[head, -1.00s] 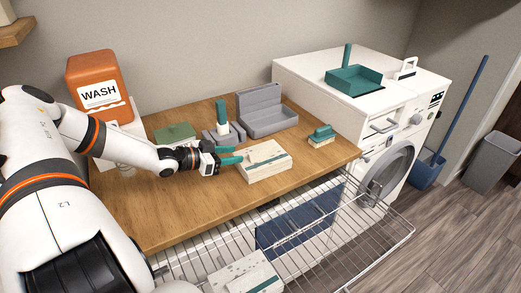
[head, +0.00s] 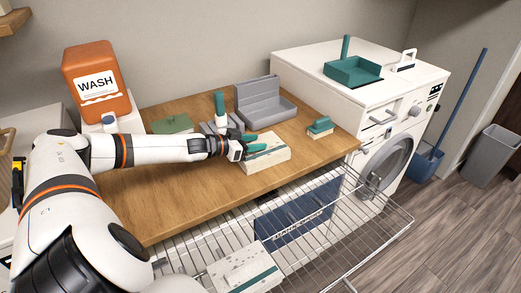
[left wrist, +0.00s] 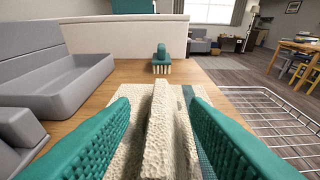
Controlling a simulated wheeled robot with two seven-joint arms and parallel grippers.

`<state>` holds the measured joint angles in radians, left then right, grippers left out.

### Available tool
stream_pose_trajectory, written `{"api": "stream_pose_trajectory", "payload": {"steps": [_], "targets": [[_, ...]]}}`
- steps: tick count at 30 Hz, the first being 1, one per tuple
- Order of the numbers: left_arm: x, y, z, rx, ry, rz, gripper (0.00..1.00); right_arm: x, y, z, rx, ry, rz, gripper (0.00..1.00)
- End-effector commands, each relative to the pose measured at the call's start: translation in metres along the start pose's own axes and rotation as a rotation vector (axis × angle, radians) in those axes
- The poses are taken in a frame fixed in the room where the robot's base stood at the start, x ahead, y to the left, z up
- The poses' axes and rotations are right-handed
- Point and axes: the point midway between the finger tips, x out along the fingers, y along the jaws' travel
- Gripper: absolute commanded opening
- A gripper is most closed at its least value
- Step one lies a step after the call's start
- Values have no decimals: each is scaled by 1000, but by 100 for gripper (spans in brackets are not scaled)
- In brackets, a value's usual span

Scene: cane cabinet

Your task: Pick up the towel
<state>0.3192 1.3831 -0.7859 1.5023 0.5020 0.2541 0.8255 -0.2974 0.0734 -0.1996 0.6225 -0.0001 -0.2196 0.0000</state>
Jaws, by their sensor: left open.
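The folded towel (head: 268,154) is cream with a green stripe and lies on the wooden counter (head: 190,193). In the left wrist view the towel (left wrist: 158,140) has a raised fold standing between the fingers. My left gripper (head: 258,147) is at the towel's left end, its teal fingers reaching over it. In the left wrist view the left gripper (left wrist: 158,130) is open, with one finger on each side of the fold. I cannot tell whether either finger touches the cloth. A second speckled towel (head: 245,271) lies in the wire basket below. My right gripper is not in view.
A grey tray (head: 264,103), a green-handled brush (head: 221,112) and a small scrub brush (head: 320,127) stand close around the towel. The wire basket (head: 345,231) juts out below the counter's front edge. A washer (head: 390,160) stands at the right.

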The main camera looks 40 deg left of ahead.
Motion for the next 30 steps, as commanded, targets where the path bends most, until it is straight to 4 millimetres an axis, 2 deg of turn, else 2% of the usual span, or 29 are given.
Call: {"api": "stream_pose_trajectory", "payload": {"steps": [1,7,16,17,24,30], "targets": [[5,0,6,1,-5,-1,42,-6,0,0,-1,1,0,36],[23,0,3,-1,-2,0,42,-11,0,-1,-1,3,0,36],[26,0,1,1,0,-1,42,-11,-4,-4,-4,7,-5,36],[26,0,1,1,0,-1,39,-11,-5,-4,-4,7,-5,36],[26,0,1,1,0,-1,0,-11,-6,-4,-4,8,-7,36],[26,0,1,1,-1,-1,0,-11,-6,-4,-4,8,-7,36]]}}
